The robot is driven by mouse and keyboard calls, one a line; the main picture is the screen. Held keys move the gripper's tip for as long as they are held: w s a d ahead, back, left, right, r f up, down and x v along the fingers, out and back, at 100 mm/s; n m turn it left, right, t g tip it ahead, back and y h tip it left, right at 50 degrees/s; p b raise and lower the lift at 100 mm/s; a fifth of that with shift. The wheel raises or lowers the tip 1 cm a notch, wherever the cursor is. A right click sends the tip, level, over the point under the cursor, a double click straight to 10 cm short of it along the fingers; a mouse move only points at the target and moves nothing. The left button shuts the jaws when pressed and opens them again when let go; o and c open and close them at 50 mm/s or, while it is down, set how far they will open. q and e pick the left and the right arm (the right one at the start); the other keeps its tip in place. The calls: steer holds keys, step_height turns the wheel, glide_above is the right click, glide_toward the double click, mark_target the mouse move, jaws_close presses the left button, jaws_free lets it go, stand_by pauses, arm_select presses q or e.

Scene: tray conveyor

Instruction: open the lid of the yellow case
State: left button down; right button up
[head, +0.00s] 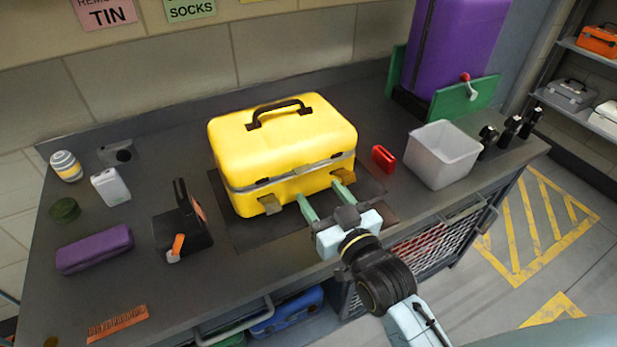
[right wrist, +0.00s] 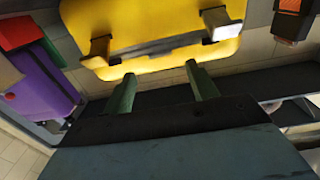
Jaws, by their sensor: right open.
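The yellow case (head: 262,140) stands on a dark mat on the workbench, with its lid closed. A black handle (head: 279,112) is on top of the lid. Two brownish latches are on the front, the left latch (head: 270,204) and the right latch (head: 343,176). My right gripper (head: 320,204) is open and empty, in front of the case between the two latches. In the right wrist view its green fingers (right wrist: 163,85) point at the yellow case (right wrist: 140,20), apart from both latches. I cannot tell whether the latches are fastened. My left gripper is not in view.
A red object (head: 383,158) and a grey bin (head: 443,155) are right of the case. A black box (head: 182,228), a purple case (head: 95,249) and small items lie left. A purple container (head: 452,45) stands behind at right. The bench front right of the mat is clear.

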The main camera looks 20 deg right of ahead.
mark_target(305, 172)
steer(key=w, duration=0.4)
steer(key=shift+w+a, duration=0.2)
steer(key=shift+w+a+b, duration=0.1)
steer(key=shift+w+b, duration=0.25)
steer(key=shift+w, duration=0.55)
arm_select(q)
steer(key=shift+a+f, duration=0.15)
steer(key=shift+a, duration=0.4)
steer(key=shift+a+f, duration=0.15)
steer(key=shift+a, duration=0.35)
arm_select(e)
jaws_close()
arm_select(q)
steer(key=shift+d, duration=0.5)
